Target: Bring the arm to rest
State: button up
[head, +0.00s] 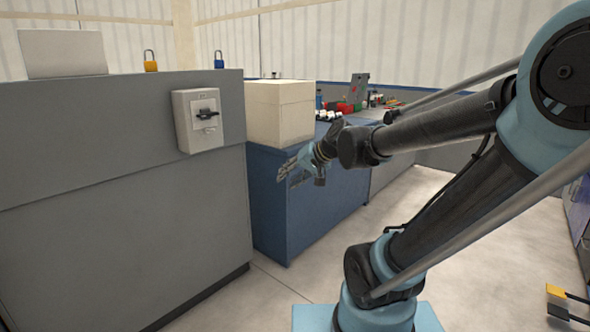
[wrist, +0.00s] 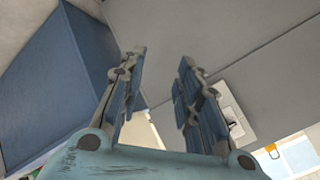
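My gripper (head: 287,172) is at the end of my arm, in the middle of the head view, in front of the blue cabinet. In the wrist view my gripper (wrist: 163,55) shows two fingers standing apart with a clear gap and nothing between them. The arm reaches out from the right side of the head view, with its wrist bent down to the left. The gripper appears to touch nothing.
A grey cabinet (head: 100,220) with a switch box (head: 197,120) fills the left. A blue cabinet (head: 300,215) bears a cream box (head: 279,113) and, farther back, pipe-like white pieces (head: 328,115) and a red bin (head: 345,108). The floor (head: 480,230) at right is mostly clear.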

jog(key=s+d+f+g+h, duration=0.2)
jog(key=s+d+f+h, duration=0.2)
jog(key=s+d+f, duration=0.2)
jog(key=s+d+f+g+h, duration=0.2)
jog(key=s+d+f+h, duration=0.1)
jog(key=s+d+f, duration=0.4)
jog(key=s+d, duration=0.3)
jog(key=d, duration=0.4)
jog(key=shift+s+d+f+h, duration=0.25)
jog(key=shift+s+d+h, duration=0.1)
jog(key=shift+h, duration=0.05)
jog(key=shift+w+f, duration=0.2)
jog(key=shift+w, duration=0.3)
jog(key=shift+a, duration=0.2)
